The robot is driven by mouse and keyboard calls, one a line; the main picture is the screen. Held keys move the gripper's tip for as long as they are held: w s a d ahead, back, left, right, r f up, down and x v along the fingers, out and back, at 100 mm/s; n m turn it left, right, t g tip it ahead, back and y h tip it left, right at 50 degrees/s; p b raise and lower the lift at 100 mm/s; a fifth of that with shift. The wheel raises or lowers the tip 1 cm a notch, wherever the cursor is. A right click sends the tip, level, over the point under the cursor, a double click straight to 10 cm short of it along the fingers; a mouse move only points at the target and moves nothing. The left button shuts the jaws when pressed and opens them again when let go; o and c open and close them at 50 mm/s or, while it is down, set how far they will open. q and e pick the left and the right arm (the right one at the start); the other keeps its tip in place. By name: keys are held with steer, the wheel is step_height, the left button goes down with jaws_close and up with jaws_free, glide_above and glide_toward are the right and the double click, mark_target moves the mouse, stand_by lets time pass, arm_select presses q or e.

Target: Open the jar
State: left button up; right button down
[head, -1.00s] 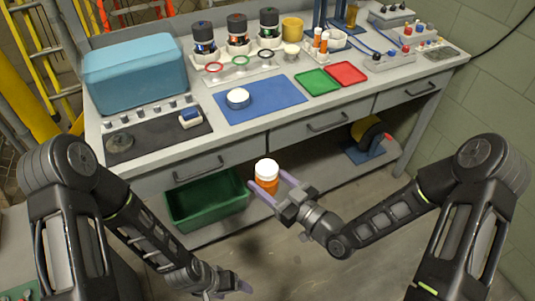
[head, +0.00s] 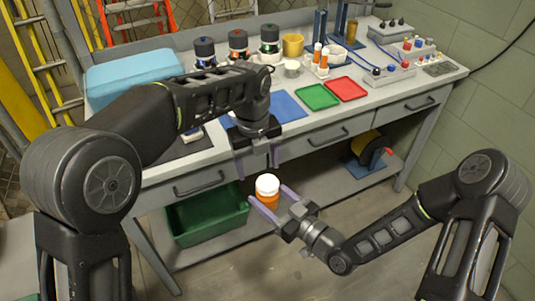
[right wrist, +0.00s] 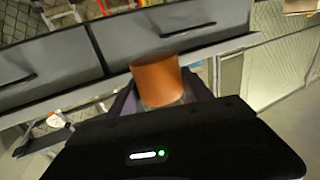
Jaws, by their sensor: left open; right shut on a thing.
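The jar is an orange bottle (head: 268,201) with a white lid (head: 267,185), upright in the air in front of the bench. My right gripper (head: 265,205) is shut on its orange body, from the lower right. In the right wrist view the orange body (right wrist: 158,82) shows between the fingers; the lid is not seen there. My left gripper (head: 257,168) is open and empty, pointing down just above and behind the lid in the picture. Its fingers are spread on either side of the lid's line. I cannot tell whether they touch it.
The grey bench (head: 225,158) with drawers stands behind the jar. A green bin (head: 205,222) sits on the lower shelf. Green (head: 318,97) and red (head: 347,89) trays and several dark-lidded jars stand on top. The floor in front is clear.

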mark_target(267, 182)
arm_select(q)
steer(key=s+r+m, duration=0.1)
steer(key=r, duration=0.1)
steer(key=s+d+r+m, duration=0.1)
steer(key=r, duration=0.1)
steer(key=s+d+r+m, duration=0.1)
steer(key=r, duration=0.1)
steer(key=shift+m+g+y, duration=0.3)
steer(key=shift+m, duration=0.1)
steer(key=shift+w+f, duration=0.1)
steer(key=shift+f, duration=3.9)
steer(key=shift+c, duration=0.4)
